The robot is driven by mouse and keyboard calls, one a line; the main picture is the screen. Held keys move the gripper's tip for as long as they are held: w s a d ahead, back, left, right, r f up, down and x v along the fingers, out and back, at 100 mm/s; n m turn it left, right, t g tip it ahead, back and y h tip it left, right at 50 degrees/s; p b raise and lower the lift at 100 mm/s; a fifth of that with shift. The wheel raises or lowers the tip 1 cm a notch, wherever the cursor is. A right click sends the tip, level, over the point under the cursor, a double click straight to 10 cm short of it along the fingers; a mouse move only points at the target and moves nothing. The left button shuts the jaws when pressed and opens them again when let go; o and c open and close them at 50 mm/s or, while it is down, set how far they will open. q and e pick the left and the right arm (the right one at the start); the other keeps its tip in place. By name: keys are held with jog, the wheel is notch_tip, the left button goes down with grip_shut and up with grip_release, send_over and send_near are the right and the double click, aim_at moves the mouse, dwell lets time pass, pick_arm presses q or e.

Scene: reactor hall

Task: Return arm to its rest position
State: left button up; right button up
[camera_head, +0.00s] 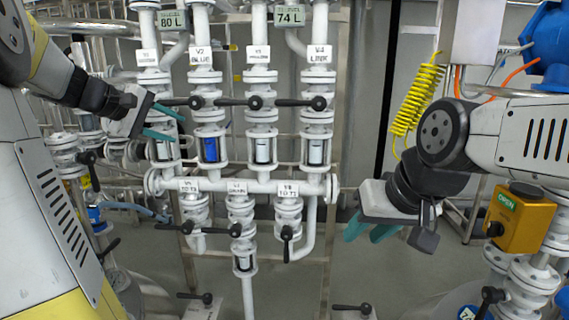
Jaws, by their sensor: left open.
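My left gripper (179,128) comes in from the left. Its two teal fingers are apart with nothing between them, and they point right, in front of or close to the valve handles at the left end of the pipe rack; the exact gap in depth is hard to tell. My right gripper (361,238) hangs from the arm at the right and points down and left. Its teal fingers show a gap and hold nothing visible. It is right of the pipe rack and seems clear of it.
The white pipe rack (262,187) carries several valves with black handles, such as the V4 handle (300,102). A yellow coiled hose (416,98) hangs near my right arm. A yellow box marked OPEN (522,218) is at right. Grey floor (400,275) is open below the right gripper.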

pick_arm(q)
jog(key=s+d+f+m+g+y, duration=0.1)
jog(key=s+d+f+m+g, duration=0.15)
jog(key=s+d, duration=0.4)
jog(key=s+d+f+m+g+y, duration=0.1)
jog(key=s+d+f+m, duration=0.2)
jog(key=s+d, duration=0.35)
jog(key=s+f+m+y, duration=0.1)
jog(key=s+f+m, duration=0.1)
jog(key=s, duration=0.4)
jog(key=s+d+f+m+y, duration=0.1)
jog(key=s+f+m, duration=0.2)
jog(key=s+f, duration=0.2)
jog(key=shift+s+d+f, duration=0.2)
jog(key=shift+s+f, duration=0.1)
jog(key=shift+s, duration=0.15)
